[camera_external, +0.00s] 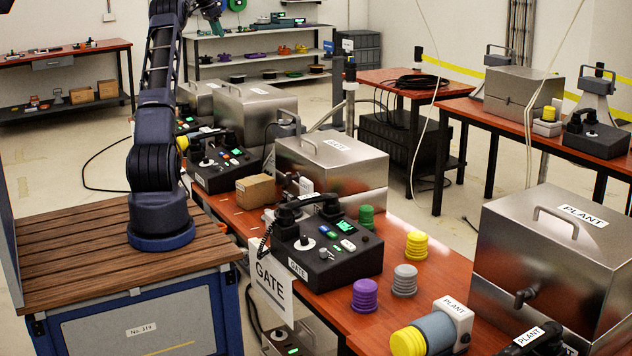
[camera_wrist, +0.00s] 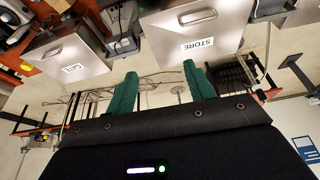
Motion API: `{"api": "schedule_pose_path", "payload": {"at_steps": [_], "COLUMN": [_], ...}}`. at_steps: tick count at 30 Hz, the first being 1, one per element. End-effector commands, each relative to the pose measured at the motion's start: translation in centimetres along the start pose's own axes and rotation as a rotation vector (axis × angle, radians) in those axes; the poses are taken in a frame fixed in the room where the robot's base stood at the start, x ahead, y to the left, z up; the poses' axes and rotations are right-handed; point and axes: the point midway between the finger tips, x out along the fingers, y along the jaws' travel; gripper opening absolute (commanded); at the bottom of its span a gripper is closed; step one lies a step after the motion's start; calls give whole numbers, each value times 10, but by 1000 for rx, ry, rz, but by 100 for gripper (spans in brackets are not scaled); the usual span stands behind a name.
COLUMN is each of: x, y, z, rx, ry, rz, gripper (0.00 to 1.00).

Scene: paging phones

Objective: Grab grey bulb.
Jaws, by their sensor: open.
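The grey bulb (camera_external: 405,280), a small ribbed piece, stands upright on the red-brown table (camera_external: 345,312). A purple bulb (camera_external: 365,295) stands just left of it, a yellow one (camera_external: 416,245) behind it, and a green one (camera_external: 366,216) farther back beside the GATE phone (camera_external: 325,250). My gripper (camera_external: 217,26) is high at the top of the external view, far from the grey bulb. In the wrist view its two green fingers (camera_wrist: 160,70) are spread apart with nothing between them. The grey bulb cannot be made out in the wrist view.
A steel PLANT box (camera_external: 560,260) stands right of the bulbs, with a grey-and-yellow PLANT device (camera_external: 435,330) in front. A steel GATE box (camera_external: 330,170) is behind the phone. The wrist view shows a STORE box (camera_wrist: 200,35) and a GATE box (camera_wrist: 70,50).

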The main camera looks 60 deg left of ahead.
Motion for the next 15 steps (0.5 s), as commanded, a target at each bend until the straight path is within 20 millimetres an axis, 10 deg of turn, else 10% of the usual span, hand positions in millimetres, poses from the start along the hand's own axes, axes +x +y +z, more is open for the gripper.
{"api": "schedule_pose_path", "payload": {"at_steps": [15], "x": [16], "y": [-76], "z": [70], "rx": [-4], "ry": [28], "rz": [-2], "gripper": [53]}}
